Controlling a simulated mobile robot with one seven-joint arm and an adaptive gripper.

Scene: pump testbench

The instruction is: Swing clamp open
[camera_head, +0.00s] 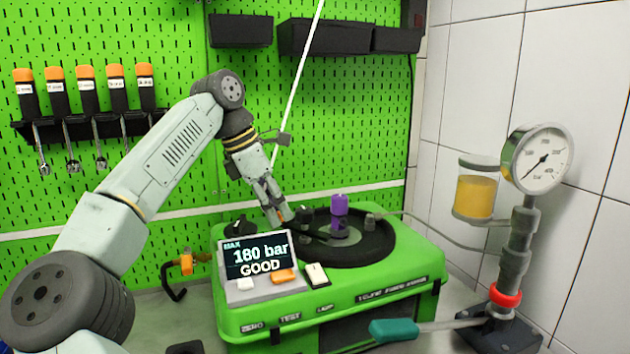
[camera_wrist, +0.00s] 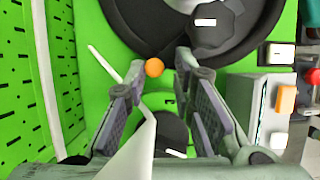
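The green pump testbench (camera_head: 330,311) carries a round black plate (camera_head: 372,243) with a purple part (camera_head: 339,204) standing on it. Dark clamp parts sit at the plate's left side, partly hidden by my gripper (camera_head: 280,218). In the wrist view, a dark piece with a white label (camera_wrist: 205,22) lies over the plate, beyond the fingers. My gripper (camera_wrist: 158,72) points down at the bench's left back. Its fingers are apart. A small orange ball (camera_wrist: 154,67) shows between the fingertips; whether they touch it I cannot tell.
A display (camera_head: 258,256) reads 180 bar GOOD. A black knob (camera_head: 238,225) stands near my gripper. A thin white rod (camera_head: 298,80) rises past my wrist. A pressure gauge (camera_head: 540,160) and a teal-handled lever (camera_head: 394,330) are at right. Tools hang on the green pegboard (camera_head: 330,130).

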